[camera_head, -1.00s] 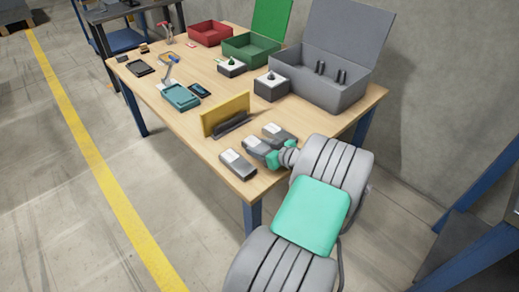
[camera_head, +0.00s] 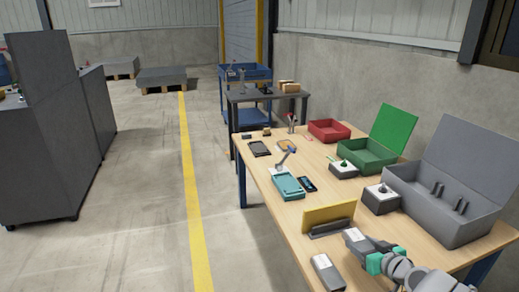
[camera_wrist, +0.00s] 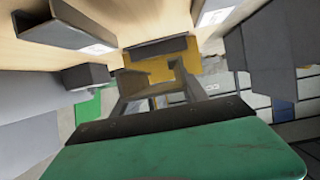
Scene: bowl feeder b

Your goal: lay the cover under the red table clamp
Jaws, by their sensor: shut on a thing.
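The red table clamp (camera_head: 291,120) stands small at the far end of the wooden table, beyond the teal fixture. My gripper (camera_head: 368,246) is low at the near right of the table, far from the clamp.
A yellow panel (camera_head: 328,214) stands in a dark holder just beyond my gripper.

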